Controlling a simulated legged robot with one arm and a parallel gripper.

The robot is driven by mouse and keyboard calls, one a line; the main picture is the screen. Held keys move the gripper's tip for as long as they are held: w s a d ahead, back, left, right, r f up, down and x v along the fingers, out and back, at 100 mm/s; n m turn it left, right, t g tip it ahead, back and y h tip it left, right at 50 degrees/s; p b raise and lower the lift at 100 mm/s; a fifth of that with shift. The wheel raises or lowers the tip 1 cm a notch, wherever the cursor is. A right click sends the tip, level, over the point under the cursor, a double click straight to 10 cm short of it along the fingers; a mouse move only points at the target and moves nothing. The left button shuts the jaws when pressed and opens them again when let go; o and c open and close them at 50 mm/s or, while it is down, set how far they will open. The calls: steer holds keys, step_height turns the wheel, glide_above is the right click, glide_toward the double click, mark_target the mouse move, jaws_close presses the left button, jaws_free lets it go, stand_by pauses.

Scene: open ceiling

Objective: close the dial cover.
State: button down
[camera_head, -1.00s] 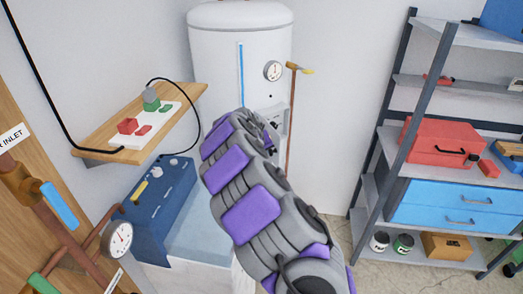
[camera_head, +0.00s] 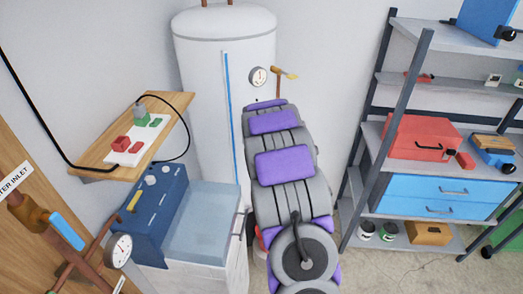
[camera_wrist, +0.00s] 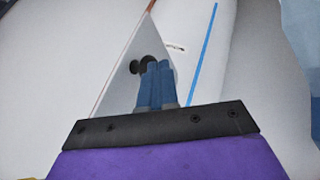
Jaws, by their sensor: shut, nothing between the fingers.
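The white water tank (camera_head: 200,75) stands at the back, with a round gauge (camera_head: 258,76) and a blue stripe.
Metal shelving (camera_head: 405,105) stands at right. Some floor (camera_head: 400,275) is clear.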

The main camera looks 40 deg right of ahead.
steer(key=w+d+n+b, duration=0.1)
steer(key=w+d, duration=0.1)
steer(key=d, duration=0.3)
steer(key=w+d+b, duration=0.1)
steer(key=w+d, duration=0.2)
steer(key=d, duration=0.3)
steer(key=w+d+n+t+y+b, duration=0.1)
steer(key=w+d+b, duration=0.1)
steer(key=d, duration=0.4)
steer(key=shift+w+d+n, duration=0.15)
steer(key=shift+w+n, duration=0.15)
steer(key=shift+w, duration=0.15)
steer(key=shift+w, duration=0.15)
stand_by(0.8)
